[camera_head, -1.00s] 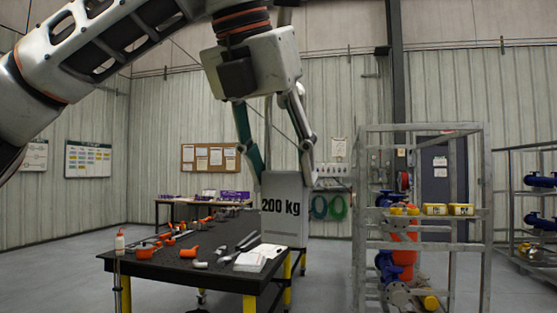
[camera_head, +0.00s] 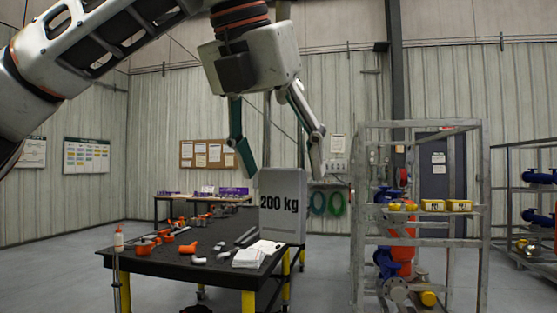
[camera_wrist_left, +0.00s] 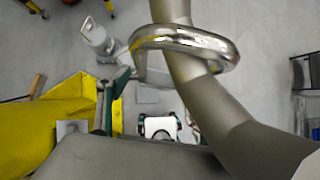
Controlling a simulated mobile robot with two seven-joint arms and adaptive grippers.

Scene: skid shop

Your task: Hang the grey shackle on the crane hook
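The grey shackle (camera_wrist_left: 222,45) shows in the left wrist view as a shiny metal bow. Its loop passes around the thick grey-brown curved crane hook (camera_wrist_left: 207,95). My left gripper (camera_head: 284,176) is open in the head view, its two fingers spread apart with nothing visible between them. In the left wrist view a silver and teal finger is left of the shackle, and I see no grip on it. The shackle and hook cannot be made out in the head view. My right gripper is out of view.
A grey 200 kg panel (camera_head: 283,228) stands behind my left gripper. A dark table (camera_head: 165,262) with orange fittings, pipes and papers is below. A metal rack (camera_head: 362,240) with yellow bins stands right. A yellow beam (camera_wrist_left: 45,120) is at left in the wrist view.

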